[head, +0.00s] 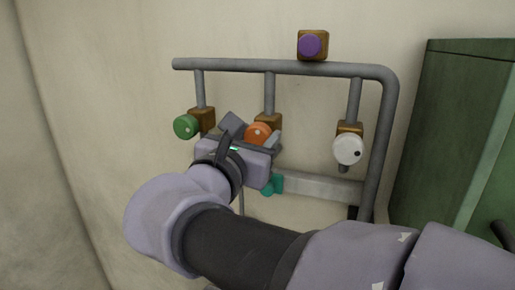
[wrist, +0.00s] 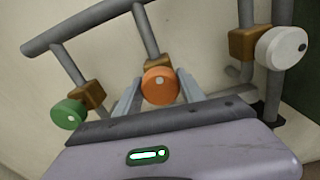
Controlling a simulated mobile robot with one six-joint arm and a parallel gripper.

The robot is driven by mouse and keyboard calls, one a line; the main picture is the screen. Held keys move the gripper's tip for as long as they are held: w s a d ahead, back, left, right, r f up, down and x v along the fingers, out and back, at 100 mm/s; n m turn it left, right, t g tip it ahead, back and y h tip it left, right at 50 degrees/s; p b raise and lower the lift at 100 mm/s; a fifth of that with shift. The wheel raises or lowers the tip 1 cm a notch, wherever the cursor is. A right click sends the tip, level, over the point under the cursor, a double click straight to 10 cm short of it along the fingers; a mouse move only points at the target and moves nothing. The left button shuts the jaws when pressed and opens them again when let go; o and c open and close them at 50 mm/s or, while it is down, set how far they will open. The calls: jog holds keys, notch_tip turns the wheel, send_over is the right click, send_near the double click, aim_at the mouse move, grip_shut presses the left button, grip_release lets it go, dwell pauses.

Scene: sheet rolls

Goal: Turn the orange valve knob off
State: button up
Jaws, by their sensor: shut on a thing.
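The orange valve knob (head: 257,133) sits on a brown block on the middle branch pipe. It is round with a pale dot on its face. My gripper (head: 254,134) is at this knob, with one finger on each side of it. In the wrist view the orange knob (wrist: 160,86) lies between the two fingers (wrist: 158,91), which are shut on it. My gripper's body hides part of the pipe below the knob.
A green knob (head: 186,126) is to the left and a white knob (head: 348,149) to the right. A purple knob (head: 310,45) sits above the top pipe (head: 250,66). A teal part (head: 270,186) is below my gripper. A green cabinet (head: 455,130) stands at the right.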

jog(key=m+b, duration=0.4)
jog(key=b, duration=0.1)
jog(key=shift+f+m, duration=0.3)
jog(key=m+b, duration=0.3)
jog(key=b, duration=0.1)
jog(key=shift+m, duration=0.4)
jog(key=m+b, duration=0.3)
jog(key=shift+r+m+b, duration=0.15)
jog(key=shift+m+b, duration=1.2)
jog(key=shift+m, duration=0.35)
jog(key=o, duration=1.4)
